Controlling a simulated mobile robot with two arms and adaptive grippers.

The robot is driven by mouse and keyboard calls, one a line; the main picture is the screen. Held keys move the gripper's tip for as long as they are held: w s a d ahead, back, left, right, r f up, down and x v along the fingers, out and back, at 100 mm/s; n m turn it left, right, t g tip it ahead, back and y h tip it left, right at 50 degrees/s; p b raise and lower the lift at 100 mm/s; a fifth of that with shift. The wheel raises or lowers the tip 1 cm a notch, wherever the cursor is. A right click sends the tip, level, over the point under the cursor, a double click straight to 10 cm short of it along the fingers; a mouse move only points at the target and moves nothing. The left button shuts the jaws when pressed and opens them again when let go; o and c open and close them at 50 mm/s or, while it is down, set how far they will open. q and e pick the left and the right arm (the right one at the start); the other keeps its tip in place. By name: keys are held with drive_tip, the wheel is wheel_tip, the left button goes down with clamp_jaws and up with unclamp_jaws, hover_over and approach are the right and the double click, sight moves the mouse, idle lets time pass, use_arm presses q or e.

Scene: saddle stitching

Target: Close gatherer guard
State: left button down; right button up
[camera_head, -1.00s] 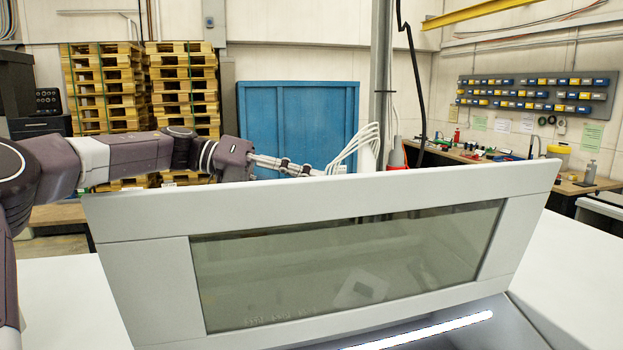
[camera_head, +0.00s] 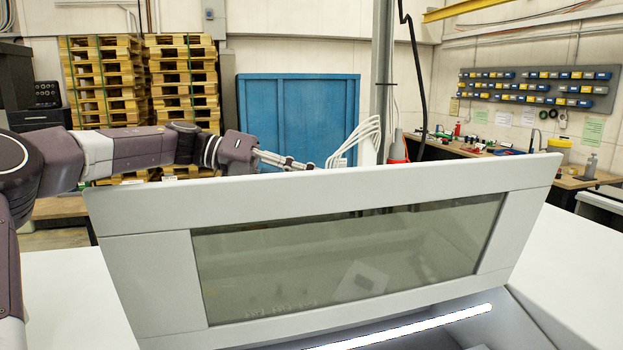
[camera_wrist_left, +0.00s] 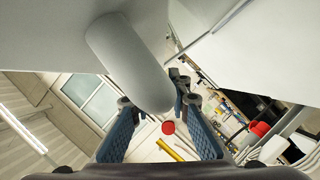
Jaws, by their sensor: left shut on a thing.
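The gatherer guard (camera_head: 150,285) is a light grey frame around a see-through window (camera_head: 340,262). It stands tilted up across the front of the head view, over a lit opening. My left arm reaches in from the left behind the guard's top edge. My left gripper (camera_head: 298,164) is at the middle of that edge, its tips partly hidden by it. In the left wrist view my left gripper (camera_wrist_left: 158,103) has its blue-padded fingers on either side of a white rounded bar (camera_wrist_left: 128,60), apparently the guard's handle, and is shut on it. My right gripper is not in view.
A bright light strip (camera_head: 420,327) shows below the guard. White machine surfaces (camera_head: 580,265) lie on both sides. Behind stand pallet stacks (camera_head: 183,85), a blue panel (camera_head: 297,115), a grey post with white cables (camera_head: 365,135), and a cluttered workbench (camera_head: 480,150).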

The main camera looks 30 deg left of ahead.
use_arm(q)
drive_tip(key=shift+d, duration=0.1)
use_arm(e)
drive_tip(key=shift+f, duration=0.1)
